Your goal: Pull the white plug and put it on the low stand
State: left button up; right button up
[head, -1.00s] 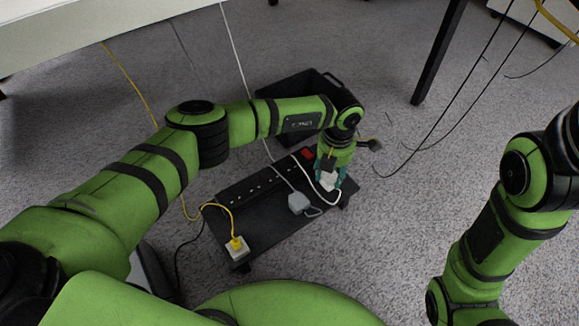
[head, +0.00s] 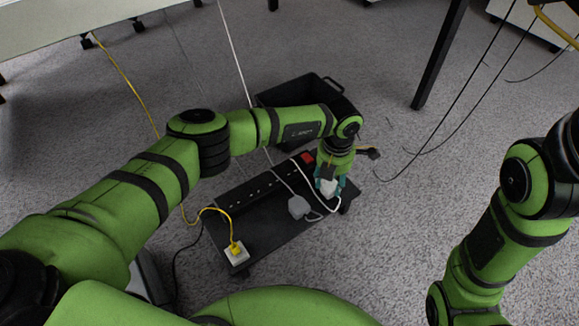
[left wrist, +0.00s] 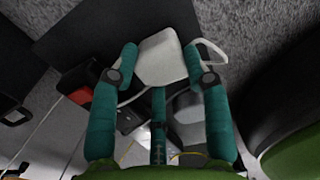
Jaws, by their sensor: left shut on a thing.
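The white plug (head: 328,188) is between the fingers of my left gripper (head: 328,185), over the right part of the low black stand (head: 272,227). In the left wrist view, the two teal fingers (left wrist: 158,62) are shut on the sides of the white plug (left wrist: 157,57), and its white cord curves off to the right. The plug is apart from the black power strip (head: 250,189) on the stand's back edge. I cannot tell whether its underside touches the stand. My right arm shows at the right, but its gripper is out of view.
A grey plug (head: 299,207) lies on the stand, left of the white plug. A white socket block (head: 237,255) with a yellow plug is at the front left corner. A black crate (head: 282,95) stands behind. A table leg (head: 438,55) rises at the back right.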

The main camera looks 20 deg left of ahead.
aim_at(330, 184)
pick_arm(q)
jog(key=shift+f, duration=0.2)
jog(key=o, duration=1.2)
jog(key=shift+r, duration=0.15)
jog(key=shift+r+p, duration=2.15)
jog(key=shift+r, duration=0.25)
notch_tip(330, 184, up, 12)
